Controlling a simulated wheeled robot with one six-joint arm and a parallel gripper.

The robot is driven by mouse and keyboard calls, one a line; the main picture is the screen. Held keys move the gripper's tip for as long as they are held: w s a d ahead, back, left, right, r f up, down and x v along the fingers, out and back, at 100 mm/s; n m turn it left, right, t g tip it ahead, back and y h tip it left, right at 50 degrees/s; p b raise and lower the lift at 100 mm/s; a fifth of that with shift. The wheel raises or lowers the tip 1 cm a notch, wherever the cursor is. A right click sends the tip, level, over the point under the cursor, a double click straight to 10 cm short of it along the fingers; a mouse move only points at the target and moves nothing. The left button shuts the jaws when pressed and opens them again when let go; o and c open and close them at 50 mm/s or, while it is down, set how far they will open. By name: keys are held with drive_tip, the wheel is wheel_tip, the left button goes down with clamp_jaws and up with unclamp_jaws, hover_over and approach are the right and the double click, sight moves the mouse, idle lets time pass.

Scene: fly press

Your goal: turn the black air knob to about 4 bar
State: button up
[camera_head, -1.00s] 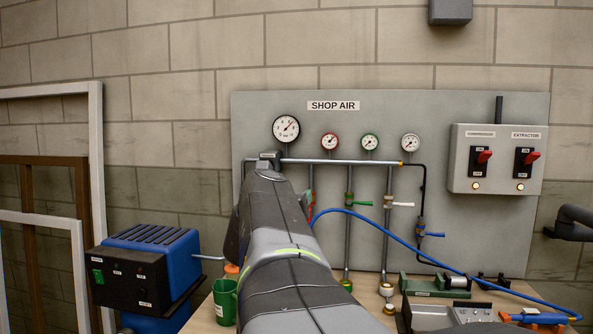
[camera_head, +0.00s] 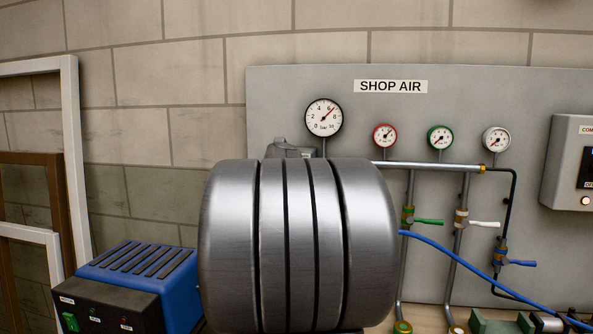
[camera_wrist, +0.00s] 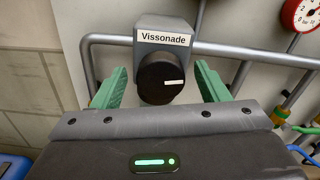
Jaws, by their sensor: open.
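The black air knob (camera_wrist: 160,79) sits on the front of a grey housing (camera_wrist: 166,36) labelled "Vissonade" in the wrist view. My gripper (camera_wrist: 160,72) is open, with one green finger on each side of the knob. A gap shows between each finger and the knob. In the head view my arm hides the knob and gripper; only the housing's top (camera_head: 291,147) shows. The large white gauge (camera_head: 324,118) above has its needle pointing up and right, between 6 and 8.
The grey SHOP AIR panel (camera_head: 480,90) carries a horizontal pipe (camera_head: 430,165) and red-, green- and grey-rimmed gauges. Valves with coloured levers and a blue hose (camera_head: 445,247) hang right. A blue-and-black machine (camera_head: 140,275) stands left. Pipe also runs behind the housing.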

drive_tip(key=shift+w, duration=0.2)
drive_tip(key=c, duration=1)
drive_tip(key=shift+a+f+n+p, duration=0.1)
drive_tip(key=shift+n+p, duration=1.8)
drive_tip(key=shift+n, duration=1.45)
drive_tip(key=shift+a+f+n+p, duration=0.1)
drive_tip(key=shift+n+p, duration=1.75)
drive_tip(key=shift+n, duration=1.5)
